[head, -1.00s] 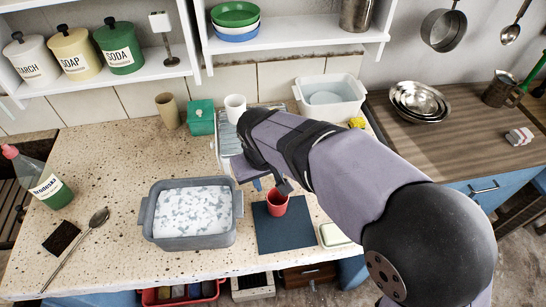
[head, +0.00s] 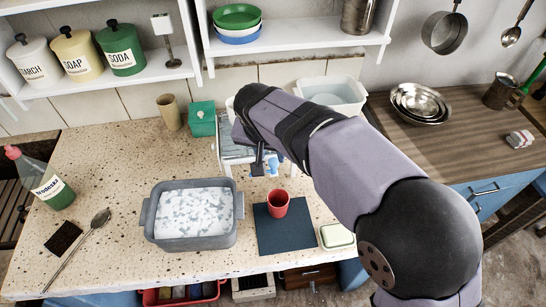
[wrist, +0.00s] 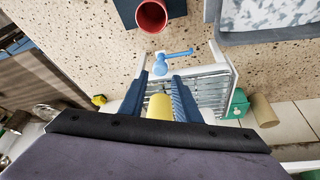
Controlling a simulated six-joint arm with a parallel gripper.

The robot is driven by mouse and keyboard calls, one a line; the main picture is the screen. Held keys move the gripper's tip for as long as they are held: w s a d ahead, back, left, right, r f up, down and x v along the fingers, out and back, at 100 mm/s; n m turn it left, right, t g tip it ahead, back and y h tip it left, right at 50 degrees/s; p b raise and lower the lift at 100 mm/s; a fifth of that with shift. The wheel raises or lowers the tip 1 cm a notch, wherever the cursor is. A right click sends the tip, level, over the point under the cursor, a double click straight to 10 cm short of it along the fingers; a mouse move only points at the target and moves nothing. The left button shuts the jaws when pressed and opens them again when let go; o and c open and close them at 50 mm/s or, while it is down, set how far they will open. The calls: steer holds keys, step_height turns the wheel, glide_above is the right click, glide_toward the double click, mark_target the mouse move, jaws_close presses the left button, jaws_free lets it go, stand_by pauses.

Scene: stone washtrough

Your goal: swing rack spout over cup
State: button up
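The white rack with metal bars (wrist: 205,92) stands behind the cup, partly hidden by my arm in the head view. Its light blue spout (wrist: 172,57) juts from the front edge; it also shows in the head view (head: 272,165). The red cup (head: 278,203) stands upright on a dark blue mat (head: 284,236), in front of the spout and apart from it in the wrist view (wrist: 150,16). My gripper (wrist: 160,76) is open over the rack, its two blue fingers apart, behind the spout and not closed on it. A pale yellow cylinder (wrist: 160,107) shows between the fingers.
A grey basin of suds (head: 193,240) stands left of the mat. A green box (head: 201,118) and brown cup (head: 168,111) are left of the rack, a white tub (head: 335,92) behind it. A soap dish (head: 337,237) lies right of the mat.

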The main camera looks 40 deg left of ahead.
mark_target(274, 161)
steer(key=shift+p+x, duration=0.55)
steer(key=shift+x, duration=2.1)
steer(key=c, duration=0.7)
